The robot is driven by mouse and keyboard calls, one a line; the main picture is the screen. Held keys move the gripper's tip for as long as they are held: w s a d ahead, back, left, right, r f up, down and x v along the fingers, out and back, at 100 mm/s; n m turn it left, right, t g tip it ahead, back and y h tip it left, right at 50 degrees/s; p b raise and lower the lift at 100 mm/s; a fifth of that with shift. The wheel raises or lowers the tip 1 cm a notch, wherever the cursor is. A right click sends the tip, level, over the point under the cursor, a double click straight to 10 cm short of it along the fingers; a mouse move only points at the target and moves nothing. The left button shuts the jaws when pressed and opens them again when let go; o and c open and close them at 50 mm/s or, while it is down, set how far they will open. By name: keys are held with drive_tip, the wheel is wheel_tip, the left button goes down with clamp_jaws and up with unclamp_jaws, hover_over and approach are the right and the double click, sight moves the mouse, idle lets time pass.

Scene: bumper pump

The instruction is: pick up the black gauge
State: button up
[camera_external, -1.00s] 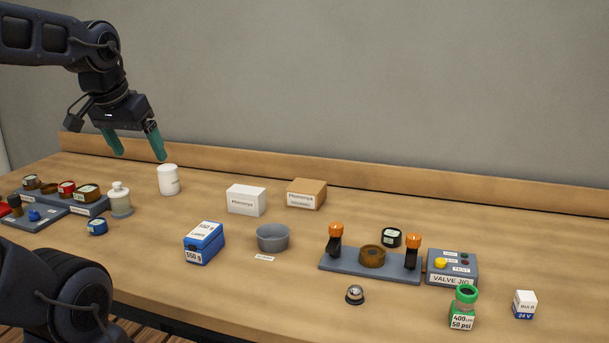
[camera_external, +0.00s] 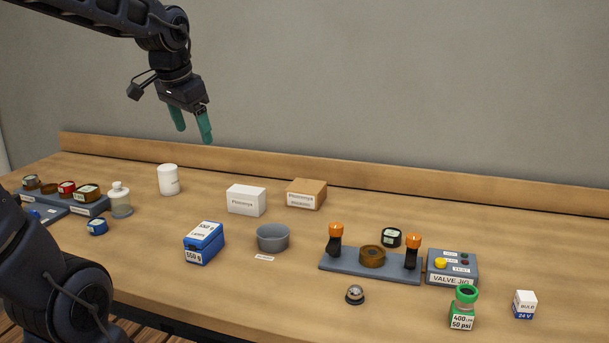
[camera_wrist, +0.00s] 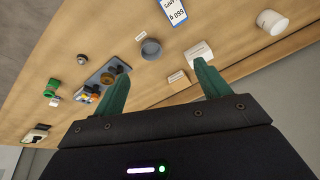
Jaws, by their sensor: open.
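The black gauge (camera_external: 391,237), a small dark square-looking body with a pale face, sits on the bench just behind the grey valve jig (camera_external: 340,266), between its two orange-topped clamps. I cannot make the gauge out in the wrist view; my left finger covers part of the jig area there. My gripper (camera_external: 192,133) is open and empty, with teal fingers pointing down. It is high above the bench, far to the left of the gauge. The wrist view also shows my spread gripper fingers (camera_wrist: 163,70) with nothing between them.
A white box (camera_external: 246,200), a brown box (camera_external: 306,194), a grey bowl (camera_external: 273,238) and a blue 550 g box (camera_external: 204,243) stand between gripper and jig. A white canister (camera_external: 168,180) is at left.

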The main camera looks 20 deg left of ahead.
drive_tip(key=w+d+f+m, duration=0.3)
drive_tip(key=w+d+m, duration=0.1)
drive_tip(key=w+d, duration=0.5)
drive_tip(key=m+g+h, duration=0.4)
drive_tip(key=m+g, duration=0.1)
drive_tip(key=m, duration=0.6)
approach(392, 232)
drive_tip(key=shift+t, duration=0.3)
drive_tip(key=x, duration=0.5)
drive_tip(key=shift+s+a+f, duration=0.15)
drive_tip(key=shift+s+a, duration=0.1)
drive_tip(key=shift+a, duration=0.1)
drive_tip(key=shift+d+x, duration=0.2)
drive_tip(key=shift+x, duration=1.1)
drive_tip(key=shift+d+x, duration=0.15)
drive_tip(key=shift+x, duration=1.1)
drive_tip(key=shift+w, duration=0.1)
drive_tip(key=shift+c, duration=0.4)
drive_tip(key=c, duration=1.1)
